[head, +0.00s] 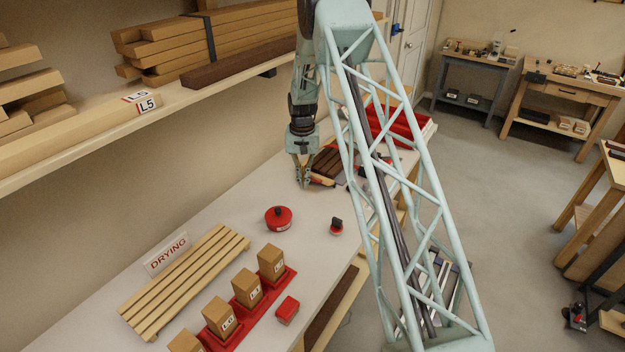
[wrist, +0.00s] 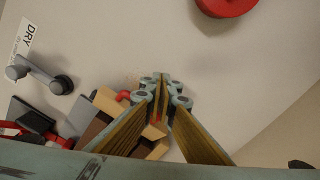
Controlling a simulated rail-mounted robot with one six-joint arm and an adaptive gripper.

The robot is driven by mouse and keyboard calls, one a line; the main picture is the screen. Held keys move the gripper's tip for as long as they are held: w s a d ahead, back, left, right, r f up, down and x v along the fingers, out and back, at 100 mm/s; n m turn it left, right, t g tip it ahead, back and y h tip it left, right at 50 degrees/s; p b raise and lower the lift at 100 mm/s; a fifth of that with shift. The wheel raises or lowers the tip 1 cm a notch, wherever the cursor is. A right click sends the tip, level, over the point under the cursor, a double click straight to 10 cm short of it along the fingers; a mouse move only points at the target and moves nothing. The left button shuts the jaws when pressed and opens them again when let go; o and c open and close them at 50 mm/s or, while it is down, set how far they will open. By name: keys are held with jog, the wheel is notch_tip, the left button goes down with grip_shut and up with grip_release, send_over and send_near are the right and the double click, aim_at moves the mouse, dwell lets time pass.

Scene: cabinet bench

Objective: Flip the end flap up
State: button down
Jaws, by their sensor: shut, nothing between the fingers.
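My gripper (head: 303,183) is low over the white bench top (head: 240,222), beside a small group of dark brown and tan wooden pieces (head: 327,163). In the wrist view my gripper (wrist: 163,82) has its fingers converging to closed tips with nothing between them. The tan and brown pieces (wrist: 100,122) lie just beside and partly behind the fingers, with a small red part near the tips. I cannot tell whether the tips touch anything. I cannot clearly pick out the end flap in either view; my lattice column hides part of the bench in the head view.
A red round tin (head: 279,219) and a small red-and-black item (head: 336,226) stand nearby. A slatted drying rack (head: 185,281) and wooden blocks (head: 247,288) on red bases occupy the front. A grey handle-like piece (wrist: 40,74) lies beside a label. A loaded shelf (head: 110,128) overhangs the bench.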

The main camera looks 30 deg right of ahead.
jog(key=shift+w+d, duration=0.1)
jog(key=shift+d, duration=0.1)
jog(key=shift+w+d, duration=0.4)
jog(key=shift+d, duration=0.4)
jog(key=shift+r, duration=0.3)
notch_tip(320, 180, up, 13)
jog(key=p, duration=0.3)
jog(key=shift+s+a+f, duration=0.2)
jog(key=shift+a, duration=0.25)
dwell(0.7)
dwell(0.4)
jog(key=shift+s, duration=0.2)
